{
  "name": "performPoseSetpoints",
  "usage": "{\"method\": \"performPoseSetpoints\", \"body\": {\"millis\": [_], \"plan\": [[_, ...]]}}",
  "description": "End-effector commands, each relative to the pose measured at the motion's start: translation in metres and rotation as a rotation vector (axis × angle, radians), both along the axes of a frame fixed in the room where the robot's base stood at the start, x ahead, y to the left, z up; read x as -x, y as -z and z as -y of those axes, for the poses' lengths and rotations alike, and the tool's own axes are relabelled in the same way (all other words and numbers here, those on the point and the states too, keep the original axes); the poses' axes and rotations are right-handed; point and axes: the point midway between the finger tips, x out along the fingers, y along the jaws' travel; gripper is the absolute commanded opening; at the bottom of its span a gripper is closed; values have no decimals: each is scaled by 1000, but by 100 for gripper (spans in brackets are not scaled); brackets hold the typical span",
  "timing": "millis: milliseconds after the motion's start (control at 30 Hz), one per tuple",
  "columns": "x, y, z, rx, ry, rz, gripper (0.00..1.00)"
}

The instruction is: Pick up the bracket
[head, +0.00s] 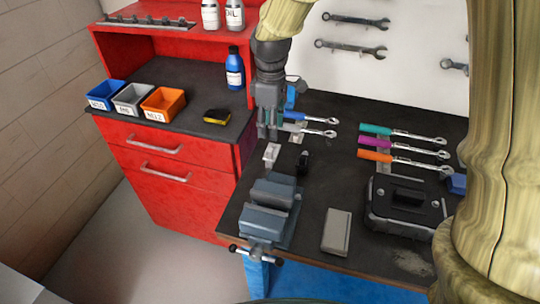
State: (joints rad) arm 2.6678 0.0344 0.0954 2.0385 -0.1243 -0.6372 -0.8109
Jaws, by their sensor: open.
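A small pale grey piece (271,155), which looks like the bracket, is on the dark workbench just behind the vise. My gripper (268,133) points down with its fingers a little above and behind this piece in the picture. The fingers are open, and nothing shows between them. I cannot tell the exact height of the fingertips above the bench.
A blue-grey vise (270,210) stands at the bench's front left. A small black object (304,162) is right of the pale piece. Coloured-handled ratchets (405,142), a black case (405,205) and a grey box (337,232) lie to the right. A red cabinet (165,175) is left.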

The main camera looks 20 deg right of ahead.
Motion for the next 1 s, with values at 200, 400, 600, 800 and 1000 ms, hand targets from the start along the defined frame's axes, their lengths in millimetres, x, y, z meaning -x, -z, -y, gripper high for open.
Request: {"method": "performPoseSetpoints", "body": {"millis": [200,400,600,800,1000], "plan": [[1,23,1,0,2,-4,41],[0,45,2,1,3,-3,41],[0,55,2,1,4,-1,41],[-3,64,2,1,4,-2,41],[-8,82,1,1,4,-3,41]]}}
